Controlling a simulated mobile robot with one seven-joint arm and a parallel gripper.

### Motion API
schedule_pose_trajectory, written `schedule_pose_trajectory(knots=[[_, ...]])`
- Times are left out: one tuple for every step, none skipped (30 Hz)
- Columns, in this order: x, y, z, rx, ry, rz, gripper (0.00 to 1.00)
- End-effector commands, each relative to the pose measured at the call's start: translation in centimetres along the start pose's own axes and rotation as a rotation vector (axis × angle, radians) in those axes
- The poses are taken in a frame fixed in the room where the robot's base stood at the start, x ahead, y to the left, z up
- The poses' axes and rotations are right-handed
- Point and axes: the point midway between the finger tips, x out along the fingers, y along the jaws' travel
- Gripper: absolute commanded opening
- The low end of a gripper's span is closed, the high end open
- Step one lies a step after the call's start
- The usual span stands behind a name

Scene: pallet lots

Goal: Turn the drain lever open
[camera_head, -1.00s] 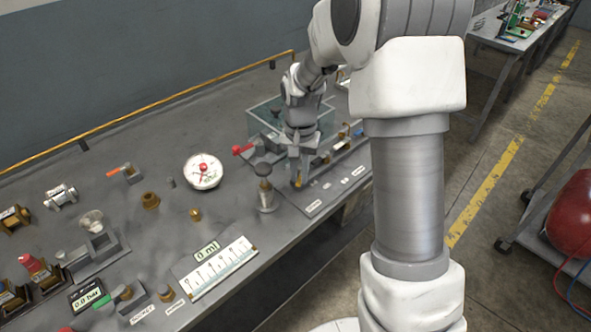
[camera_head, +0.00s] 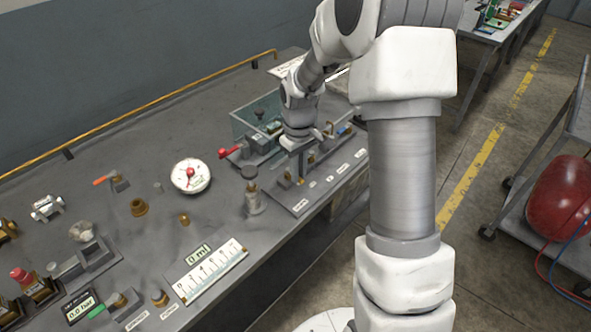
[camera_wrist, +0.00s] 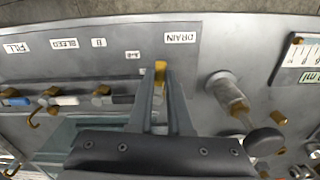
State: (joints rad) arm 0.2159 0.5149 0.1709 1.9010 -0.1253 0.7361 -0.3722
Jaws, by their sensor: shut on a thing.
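The drain lever (camera_wrist: 160,68), a small yellow-brass piece, shows between my fingertips in the wrist view, beside the DRAIN label (camera_wrist: 180,38). My gripper (camera_wrist: 160,80) is shut on it, and its fingers hide most of the lever. In the head view my gripper (camera_head: 300,175) points down at the near end of the labelled valve panel (camera_head: 318,190). The lever's exact angle cannot be told.
More levers, one with a blue handle (camera_wrist: 15,100), line the panel beside FILL, BLEED and B labels. A grey-capped post (camera_head: 252,190) stands close to the gripper. A clear tank (camera_head: 250,120) is behind. A dial gauge (camera_head: 190,176) sits left.

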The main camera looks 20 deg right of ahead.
Motion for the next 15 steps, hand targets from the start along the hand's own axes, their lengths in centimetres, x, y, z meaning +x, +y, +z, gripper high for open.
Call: schedule_pose_trajectory(knots=[[-0.15,0.17,0.00,-0.025,0.000,0.000,0.00],[-0.15,0.23,-0.01,-0.039,0.000,0.000,0.00],[-0.14,0.29,-0.02,-0.057,0.001,0.000,0.00],[-0.13,0.33,-0.03,-0.069,0.001,0.000,0.00],[-0.12,0.36,-0.04,-0.080,0.001,0.000,0.00],[-0.11,0.40,-0.06,-0.094,0.001,0.000,0.00],[-0.10,0.43,-0.06,-0.102,0.001,0.000,0.00],[-0.10,0.46,-0.07,-0.110,0.001,0.000,0.00],[-0.09,0.49,-0.08,-0.119,0.001,0.000,0.00],[-0.08,0.52,-0.08,-0.124,0.001,0.000,0.00],[-0.08,0.54,-0.08,-0.128,0.001,0.000,0.00],[-0.07,0.55,-0.09,-0.133,0.001,0.000,0.00],[-0.07,0.57,-0.09,-0.136,0.001,0.000,0.00],[-0.06,0.58,-0.09,-0.138,0.001,0.001,0.00],[-0.06,0.59,-0.09,-0.141,0.001,0.001,0.00]])
